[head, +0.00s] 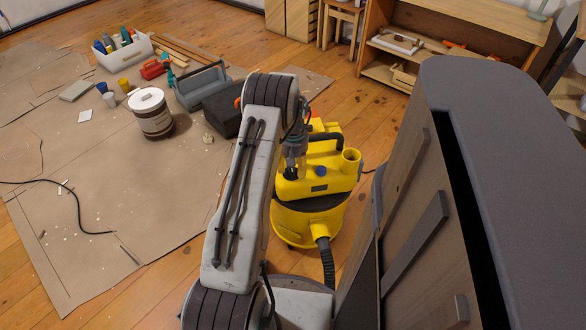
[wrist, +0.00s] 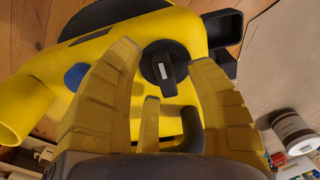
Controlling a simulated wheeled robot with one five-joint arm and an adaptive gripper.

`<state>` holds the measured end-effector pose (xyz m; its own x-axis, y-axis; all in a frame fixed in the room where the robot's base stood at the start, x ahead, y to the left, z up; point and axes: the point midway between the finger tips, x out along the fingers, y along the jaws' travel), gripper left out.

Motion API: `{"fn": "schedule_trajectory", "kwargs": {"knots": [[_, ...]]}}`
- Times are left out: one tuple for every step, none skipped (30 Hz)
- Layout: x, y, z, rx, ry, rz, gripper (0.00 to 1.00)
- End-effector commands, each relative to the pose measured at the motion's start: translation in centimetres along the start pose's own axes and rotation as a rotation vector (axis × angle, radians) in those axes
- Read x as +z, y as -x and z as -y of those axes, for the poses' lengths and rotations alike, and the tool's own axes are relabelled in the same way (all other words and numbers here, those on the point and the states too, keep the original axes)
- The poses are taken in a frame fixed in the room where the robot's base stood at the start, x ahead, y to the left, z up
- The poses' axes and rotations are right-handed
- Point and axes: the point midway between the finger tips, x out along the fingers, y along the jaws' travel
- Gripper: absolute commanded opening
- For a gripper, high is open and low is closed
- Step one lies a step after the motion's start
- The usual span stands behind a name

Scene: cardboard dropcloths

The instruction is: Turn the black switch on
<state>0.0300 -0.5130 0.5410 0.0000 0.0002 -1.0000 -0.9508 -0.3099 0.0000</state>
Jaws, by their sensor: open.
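The black switch (wrist: 165,68) is a round rotary knob with a white mark, on top of a yellow vacuum (head: 310,222). The vacuum body also fills the upper part of the wrist view (wrist: 60,82). My gripper (wrist: 165,52) is open, with its yellow fingers spread to either side of the knob. Nothing is held between them. I cannot tell whether the fingertips touch the vacuum.
A blue button (wrist: 75,77) sits left of the switch. A black hose (head: 326,262) leaves the vacuum's front. A tall grey-topped cabinet (head: 500,130) stands close on the right. A paint bucket (head: 152,115) and toolbox (head: 200,88) rest on the cardboard (head: 110,200) at left.

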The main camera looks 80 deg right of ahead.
Motion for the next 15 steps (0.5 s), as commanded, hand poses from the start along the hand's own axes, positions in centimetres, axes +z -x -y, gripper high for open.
{"fn": "schedule_trajectory", "kwargs": {"knots": [[-0.01, -0.25, 0.01, 0.0, 0.0, 0.0, 0.5], [-0.01, -0.33, 0.01, 0.0, 0.0, 0.0, 0.5], [-0.01, -0.4, 0.01, 0.0, 0.0, 0.0, 0.5], [-0.01, -0.43, 0.01, 0.0, 0.0, 0.0, 0.5], [-0.01, -0.46, 0.01, 0.0, 0.0, 0.0, 0.5], [-0.01, -0.47, 0.01, 0.0, 0.0, 0.0, 0.5], [-0.01, -0.47, 0.01, 0.0, 0.0, 0.0, 0.5], [-0.01, -0.47, 0.01, 0.0, 0.0, 0.0, 0.5], [-0.01, -0.46, 0.01, 0.0, 0.0, 0.0, 0.5], [-0.01, -0.46, 0.01, 0.0, 0.0, 0.0, 0.5], [-0.01, -0.46, 0.01, 0.0, 0.0, 0.0, 0.5], [-0.01, -0.46, 0.01, 0.0, 0.0, 0.0, 0.53], [-0.01, -0.46, 0.01, 0.0, 0.0, 0.0, 0.5], [-0.01, -0.46, 0.01, 0.0, 0.0, 0.0, 0.48], [-0.01, -0.46, 0.01, 0.0, 0.0, 0.0, 0.44]]}}
